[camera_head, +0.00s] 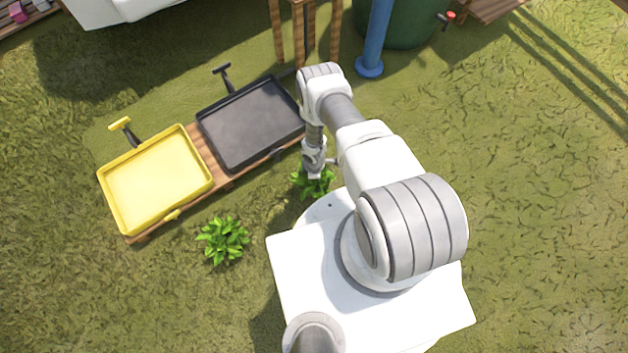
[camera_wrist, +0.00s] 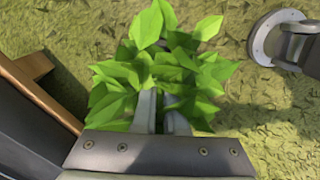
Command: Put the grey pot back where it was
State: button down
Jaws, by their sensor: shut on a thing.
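My gripper (camera_head: 314,172) points down beside the right end of the tray stand, close to my base. In the wrist view its fingers (camera_wrist: 160,118) are shut and reach down into a bushy green plant (camera_wrist: 178,72). The same plant shows under the gripper in the head view (camera_head: 312,186). The leaves cover the fingertips and what they grip. I cannot make out the grey pot in either view; anything below the leaves is hidden. I cannot tell whether the plant is raised or on the ground.
A black tray (camera_head: 248,120) and a yellow tray (camera_head: 155,180) lie on a low wooden stand (camera_head: 206,150) left of the gripper. A second green plant (camera_head: 223,240) is on the grass in front of it. A blue post (camera_head: 375,40) stands behind. Grass at right is clear.

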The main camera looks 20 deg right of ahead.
jog(key=shift+f, duration=0.55)
jog(key=shift+f, duration=0.15)
jog(key=c, duration=1)
grip_release()
